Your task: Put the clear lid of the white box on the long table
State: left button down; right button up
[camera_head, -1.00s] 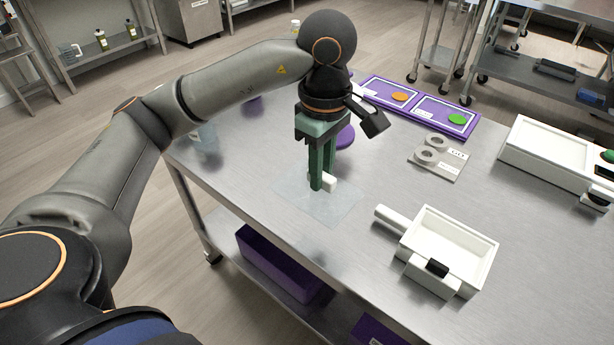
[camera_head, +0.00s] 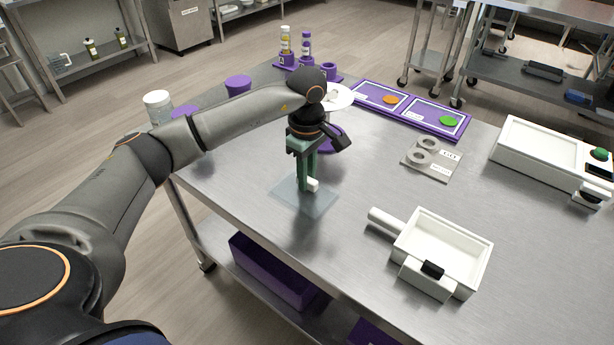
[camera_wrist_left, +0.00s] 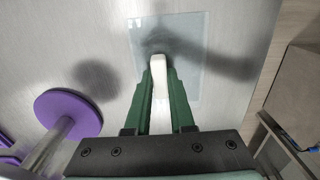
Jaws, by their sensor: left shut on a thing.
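The clear lid (camera_head: 318,202) is a thin, see-through square plate with a white handle (camera_head: 313,185). My left gripper (camera_head: 307,187) points down and is shut on that handle. The lid lies flat, at or very close to the long table's top (camera_head: 355,185); I cannot tell if it touches. In the left wrist view the lid (camera_wrist_left: 190,35) lies beyond the green fingers, with the white handle (camera_wrist_left: 160,75) between them. The white box (camera_head: 445,245) stands open to the right of the lid, apart from it. My right gripper is not in view.
A purple disc on a post (camera_wrist_left: 68,108) stands near the gripper. A grey plate with two rings (camera_head: 432,157), purple trays (camera_head: 436,115) and a white machine (camera_head: 545,155) are farther right and back. Table between lid and box is clear. The table's front edge is close.

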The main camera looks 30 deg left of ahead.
pick_arm(q)
jog(key=shift+f, duration=0.25)
jog(key=c, duration=0.8)
grip_release()
notch_tip(320, 180, up, 12)
jog(key=shift+r+p, duration=0.15)
jog(key=shift+p, duration=0.3)
